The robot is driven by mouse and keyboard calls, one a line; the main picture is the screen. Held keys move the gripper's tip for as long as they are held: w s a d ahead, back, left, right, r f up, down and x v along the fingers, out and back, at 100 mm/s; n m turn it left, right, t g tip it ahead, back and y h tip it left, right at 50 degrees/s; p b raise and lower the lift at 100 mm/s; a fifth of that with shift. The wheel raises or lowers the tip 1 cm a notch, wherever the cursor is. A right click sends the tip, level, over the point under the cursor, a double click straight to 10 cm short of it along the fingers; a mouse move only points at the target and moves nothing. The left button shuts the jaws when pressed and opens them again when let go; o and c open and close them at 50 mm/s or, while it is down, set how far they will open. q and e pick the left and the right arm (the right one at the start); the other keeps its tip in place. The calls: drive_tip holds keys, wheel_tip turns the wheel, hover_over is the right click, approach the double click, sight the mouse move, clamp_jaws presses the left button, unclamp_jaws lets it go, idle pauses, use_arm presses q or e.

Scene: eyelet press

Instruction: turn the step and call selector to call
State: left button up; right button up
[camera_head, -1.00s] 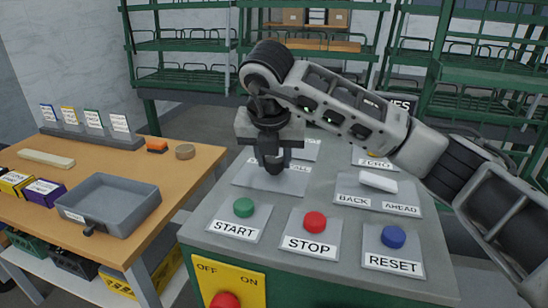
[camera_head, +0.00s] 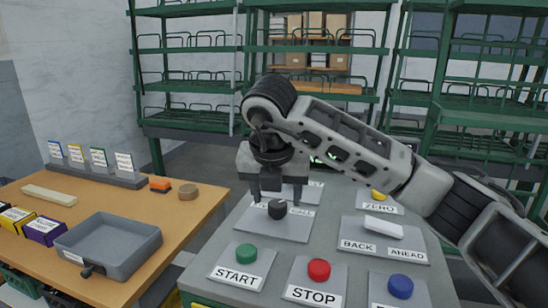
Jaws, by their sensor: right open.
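The step and call selector is a black knob (camera_head: 278,209) on a light plate (camera_head: 258,226) at the far left part of the grey console. A label to the right of the knob is partly readable as CALL; the label on its left is mostly covered. Which way the knob points I cannot tell. My right gripper (camera_head: 279,194) is above the knob, pointing down, with its fingers apart and the knob's body visible below them. My left gripper is not in view.
Green START (camera_head: 246,253), red STOP (camera_head: 319,269) and blue RESET (camera_head: 400,286) buttons stand along the console's near side. A white BACK/AHEAD switch (camera_head: 383,227) and a yellow ZERO button (camera_head: 378,195) are to the right. A wooden table with a grey tray (camera_head: 110,270) stands left.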

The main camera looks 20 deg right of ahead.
drive_tip(key=p+v, duration=0.1)
drive_tip(key=v, duration=1.2)
drive_tip(key=shift+r, duration=0.35)
drive_tip(key=shift+s, duration=0.1)
